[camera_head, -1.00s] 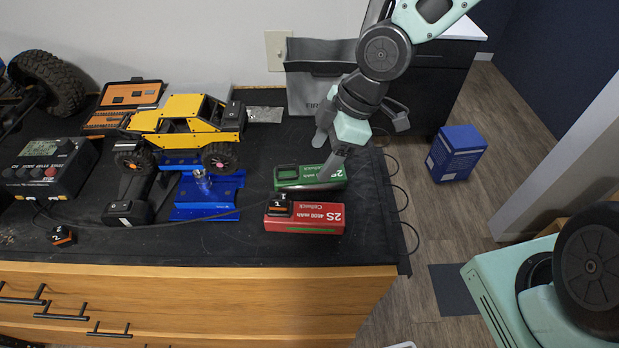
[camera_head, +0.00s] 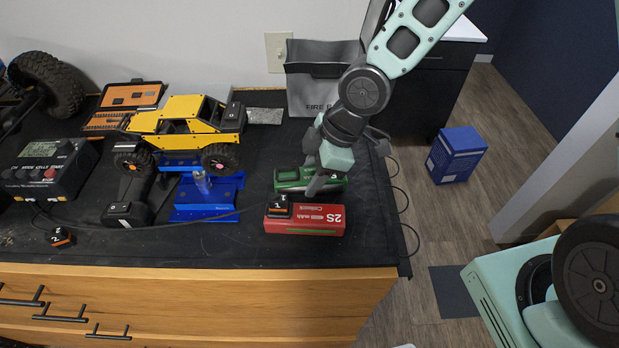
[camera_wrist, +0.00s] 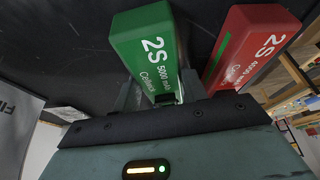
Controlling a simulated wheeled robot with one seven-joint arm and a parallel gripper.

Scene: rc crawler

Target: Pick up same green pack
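The green pack (camera_head: 290,177) lies flat on the black bench top, just behind the red pack (camera_head: 325,222). My gripper (camera_head: 314,165) is low over the right part of the green pack and hides some of it. One finger is on the near side and the other toward the far side. In the wrist view, the end of the green pack (camera_wrist: 143,45) marked 2S sits between the two fingers of my gripper (camera_wrist: 160,92). The fingers look spread; contact is unclear. The red pack (camera_wrist: 250,45) stands close beside, outside the fingers.
A small black and orange block (camera_head: 279,207) sits on the red pack. A yellow crawler (camera_head: 180,122) on a blue stand (camera_head: 210,205) is to the left. A grey bag (camera_head: 305,92) stands behind. Cables hang at the bench's right edge. A blue box (camera_head: 455,155) is on the floor.

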